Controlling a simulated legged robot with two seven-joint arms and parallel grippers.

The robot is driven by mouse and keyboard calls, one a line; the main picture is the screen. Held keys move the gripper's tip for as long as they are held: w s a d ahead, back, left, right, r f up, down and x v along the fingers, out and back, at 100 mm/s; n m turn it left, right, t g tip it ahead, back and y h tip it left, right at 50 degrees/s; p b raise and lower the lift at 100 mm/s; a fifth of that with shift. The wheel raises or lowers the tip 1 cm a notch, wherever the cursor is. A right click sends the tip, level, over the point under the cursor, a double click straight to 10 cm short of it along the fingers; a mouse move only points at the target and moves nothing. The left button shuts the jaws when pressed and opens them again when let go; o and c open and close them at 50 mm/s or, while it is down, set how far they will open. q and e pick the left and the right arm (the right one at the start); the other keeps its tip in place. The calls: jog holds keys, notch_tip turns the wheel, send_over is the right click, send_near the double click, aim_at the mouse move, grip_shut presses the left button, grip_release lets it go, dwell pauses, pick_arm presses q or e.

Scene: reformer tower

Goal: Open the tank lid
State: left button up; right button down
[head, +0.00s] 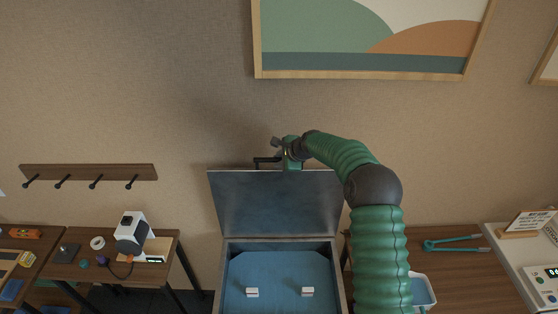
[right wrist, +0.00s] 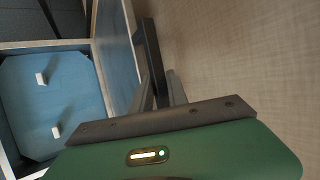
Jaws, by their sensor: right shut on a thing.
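The tank lid (head: 275,205) stands raised, close to upright, at the back of the tank (head: 230,275) in the head view. The open tank shows a blue inside with two small white blocks. A dark handle (head: 262,161) sits at the lid's top edge. My right gripper (head: 281,150) is at this handle and shut on it. In the right wrist view the dark handle bar (right wrist: 151,60) runs between the fingers, beside the lid (right wrist: 113,50). My left gripper is in neither view.
A wall with a framed picture (head: 370,75) is close behind the lid. A side table (head: 165,245) with a white device stands left. A wooden table (head: 455,262) with teal tongs (head: 458,245) and a light blue container (head: 422,290) stands right.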

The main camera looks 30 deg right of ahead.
jog(key=shift+d+f, duration=0.1)
jog(key=shift+f, duration=0.2)
jog(key=c, duration=1.6)
grip_release()
jog(key=shift+r, duration=0.15)
